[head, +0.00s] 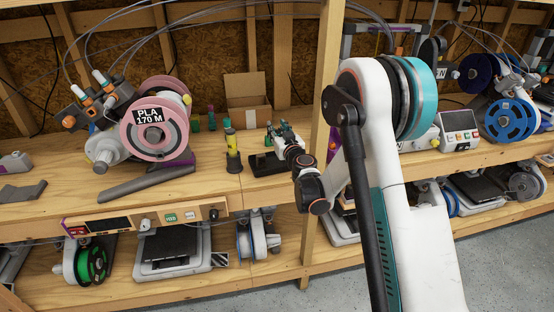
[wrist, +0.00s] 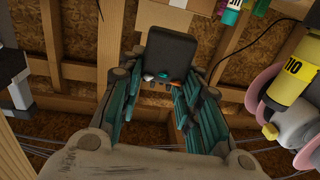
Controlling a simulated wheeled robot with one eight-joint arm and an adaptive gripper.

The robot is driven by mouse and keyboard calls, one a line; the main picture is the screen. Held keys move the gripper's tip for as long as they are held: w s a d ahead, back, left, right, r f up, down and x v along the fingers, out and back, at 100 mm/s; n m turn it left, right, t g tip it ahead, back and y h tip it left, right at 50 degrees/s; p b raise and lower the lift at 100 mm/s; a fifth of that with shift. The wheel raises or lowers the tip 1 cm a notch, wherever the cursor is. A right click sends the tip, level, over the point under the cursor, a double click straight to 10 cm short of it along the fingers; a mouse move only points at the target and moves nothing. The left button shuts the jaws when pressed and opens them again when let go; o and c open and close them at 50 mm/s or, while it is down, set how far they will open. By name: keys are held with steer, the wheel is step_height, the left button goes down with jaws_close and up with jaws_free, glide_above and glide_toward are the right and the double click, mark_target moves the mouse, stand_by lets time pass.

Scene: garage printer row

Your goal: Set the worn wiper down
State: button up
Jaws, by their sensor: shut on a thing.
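My gripper (head: 279,132) is at the end of my arm, over the upper bench, right of the pink spool. In the wrist view its teal fingers (wrist: 168,82) are closed around a dark grey block (wrist: 172,50), which looks like the worn wiper. Small orange, teal and white bits show at the block's near edge. In the head view the held piece is too small to make out clearly. A flat black tray (head: 266,165) lies on the bench just below the gripper; I cannot tell whether anything touches it.
A yellow-banded cylinder (head: 232,150) stands left of the tray, and shows large in the wrist view (wrist: 291,72). A pink spool printer (head: 155,128) is further left. An open cardboard box (head: 247,92) stands behind. A wooden post (head: 328,75) rises close on the right.

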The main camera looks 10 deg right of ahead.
step_height(320, 180, down, 10)
steer(key=b, duration=0.3)
steer(key=shift+f, duration=0.15)
steer(key=o, duration=0.7)
